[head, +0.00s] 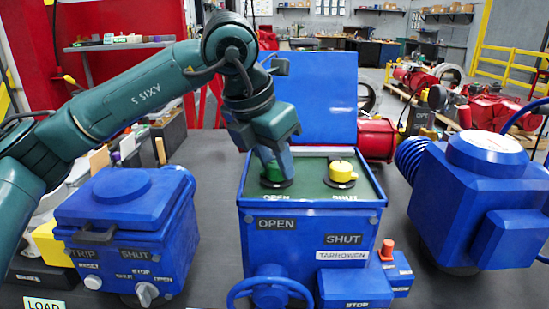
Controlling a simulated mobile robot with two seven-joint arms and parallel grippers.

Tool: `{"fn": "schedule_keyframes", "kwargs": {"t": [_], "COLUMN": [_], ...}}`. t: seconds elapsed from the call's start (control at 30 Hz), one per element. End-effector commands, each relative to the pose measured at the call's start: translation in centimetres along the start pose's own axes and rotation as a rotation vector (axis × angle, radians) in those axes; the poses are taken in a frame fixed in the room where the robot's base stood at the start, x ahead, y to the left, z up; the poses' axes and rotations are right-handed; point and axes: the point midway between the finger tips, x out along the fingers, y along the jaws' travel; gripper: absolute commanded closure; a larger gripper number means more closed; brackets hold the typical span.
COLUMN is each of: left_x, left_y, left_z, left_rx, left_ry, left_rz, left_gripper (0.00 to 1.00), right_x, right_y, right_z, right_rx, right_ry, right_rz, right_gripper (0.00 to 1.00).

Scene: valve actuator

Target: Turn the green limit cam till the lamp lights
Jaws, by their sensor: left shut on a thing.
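The green limit cam (271,180) sits on the left of the green plate inside the open blue actuator box (252,247), behind an "OPEN" marking. My left gripper (277,163) points down into the box and is shut on the green cam, hiding most of it. A yellow cam (342,172) stands apart on the right of the same plate, by a "SHUT" marking. The blue lid (316,95) stands up at the back. I cannot make out a lit lamp; a small orange-red piece (388,246) sits at the box's right side. My right gripper is not in view.
A blue control box (125,215) with knobs stands at the left on the dark table (217,165). A large blue actuator (470,200) stands at the right. A blue handwheel (270,290) is at the front. Bare table lies between these units.

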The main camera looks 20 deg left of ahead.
Motion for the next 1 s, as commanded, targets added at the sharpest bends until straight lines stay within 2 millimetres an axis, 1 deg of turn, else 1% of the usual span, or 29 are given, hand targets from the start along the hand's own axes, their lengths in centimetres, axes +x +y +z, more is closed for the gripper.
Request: {"fn": "schedule_keyframes", "kwargs": {"t": [0.27,1.0], "left_x": [0.07,-0.11], "left_y": [0.17,0.48], "left_z": [-0.01,0.3], "left_rx": [0.125,0.757], "left_ry": [0.0,0.0], "left_rz": [-0.054,-0.318], "left_gripper": [0.9,0.9], "right_x": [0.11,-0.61], "right_y": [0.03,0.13], "right_z": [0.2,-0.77], "right_rx": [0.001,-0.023], "right_ry": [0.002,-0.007], "right_rz": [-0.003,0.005], "right_gripper": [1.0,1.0]}}
